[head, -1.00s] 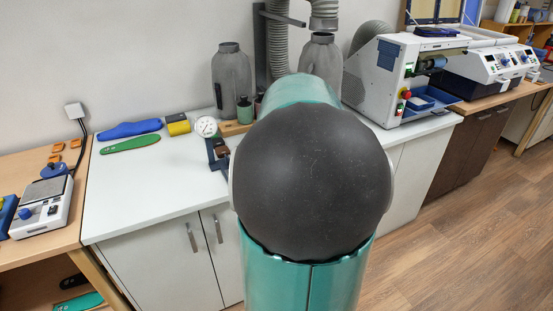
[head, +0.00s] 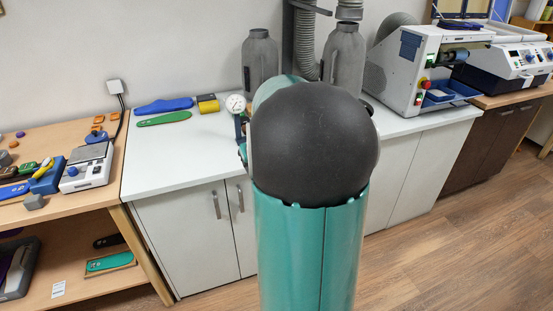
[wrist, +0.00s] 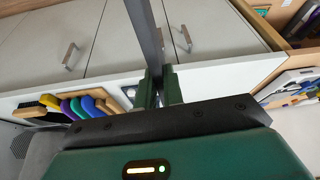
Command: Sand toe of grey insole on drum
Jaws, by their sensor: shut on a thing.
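My gripper (wrist: 158,90) shows in the wrist view with its green fingers close together on a thin dark grey strip, which looks like the grey insole (wrist: 146,35) seen edge-on. The strip stands out past the fingers to the top of the picture. Its toe cannot be told from its heel. In the head view my arm hides the gripper and the insole. The white sanding machine (head: 407,70) stands on the bench at the right, with its drum (head: 454,57) at the machine's right side. The gripper's distance from the drum cannot be told.
A blue insole (head: 164,105) and a green insole (head: 164,119) lie on the white bench (head: 165,165), near a dial gauge (head: 235,103). Two grey bottles stand behind my arm. A wooden table (head: 30,210) is at the left. Wooden floor is open at the right.

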